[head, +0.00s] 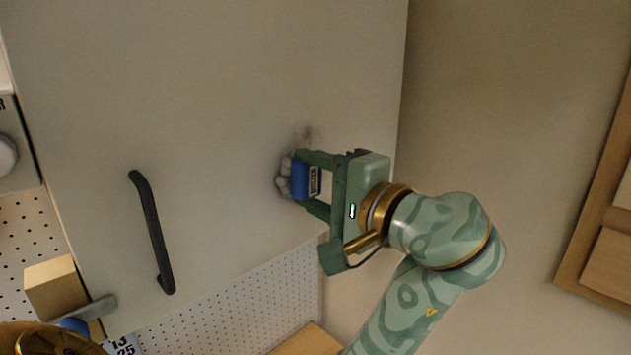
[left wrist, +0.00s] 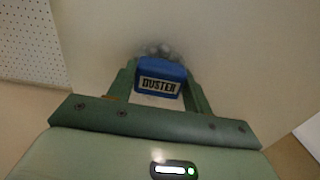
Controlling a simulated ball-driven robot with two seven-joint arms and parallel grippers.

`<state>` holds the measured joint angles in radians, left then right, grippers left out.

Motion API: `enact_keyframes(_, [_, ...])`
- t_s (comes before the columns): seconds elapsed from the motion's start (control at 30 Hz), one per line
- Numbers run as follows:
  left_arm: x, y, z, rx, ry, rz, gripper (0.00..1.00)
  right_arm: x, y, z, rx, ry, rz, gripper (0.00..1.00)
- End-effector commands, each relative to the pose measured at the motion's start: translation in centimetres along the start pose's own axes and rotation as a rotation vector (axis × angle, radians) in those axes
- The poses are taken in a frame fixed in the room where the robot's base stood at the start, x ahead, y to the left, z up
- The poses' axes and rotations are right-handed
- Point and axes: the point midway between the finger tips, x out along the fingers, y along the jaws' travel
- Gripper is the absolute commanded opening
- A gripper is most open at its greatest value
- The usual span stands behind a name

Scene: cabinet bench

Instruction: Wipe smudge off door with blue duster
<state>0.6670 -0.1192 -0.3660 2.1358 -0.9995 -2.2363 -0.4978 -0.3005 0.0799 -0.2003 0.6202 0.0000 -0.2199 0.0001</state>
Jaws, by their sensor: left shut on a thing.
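The cabinet door (head: 220,80) is a pale panel filling the middle of the head view. A grey-brown smudge (head: 309,133) marks it just above my left gripper (head: 306,182). My left gripper is shut on the blue duster (head: 305,181), which also shows in the left wrist view (left wrist: 160,70) with its "DUSTER" label. The duster's fluffy grey pad (head: 283,180) faces the door, at or very near its surface; contact is hard to tell. The pad sits below and slightly left of the smudge. My right gripper is not in view.
A black bar handle (head: 152,232) stands out from the door on the left. A wooden block (head: 53,287) and white pegboard (head: 245,305) lie below the door. A wooden frame (head: 600,220) is at the far right. The door's upper area is clear.

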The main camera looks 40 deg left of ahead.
Motion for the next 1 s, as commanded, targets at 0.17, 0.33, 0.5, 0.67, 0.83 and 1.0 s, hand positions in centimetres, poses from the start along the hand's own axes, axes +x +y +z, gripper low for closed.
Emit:
enact_keyframes(0.17, [0.4,0.0,0.0,0.001,0.0,0.0,0.26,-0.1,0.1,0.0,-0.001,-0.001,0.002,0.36])
enact_keyframes(0.33, [0.6,0.0,0.0,0.0,0.001,0.0,0.26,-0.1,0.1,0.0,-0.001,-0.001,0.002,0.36])
enact_keyframes(0.5, [0.5,0.0,-1.0,0.001,0.0,0.001,0.26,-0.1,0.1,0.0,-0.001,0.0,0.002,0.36])
enact_keyframes(0.67, [0.4,-0.1,-2.7,0.001,0.0,0.001,0.26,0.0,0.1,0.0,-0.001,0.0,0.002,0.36])
enact_keyframes(0.83, [0.4,-0.1,-3.6,0.0,0.0,0.001,0.26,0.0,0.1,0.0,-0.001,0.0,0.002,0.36])
enact_keyframes(1.0, [0.4,-0.1,-4.5,0.0,0.0,0.0,0.26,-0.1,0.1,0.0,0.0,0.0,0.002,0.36])
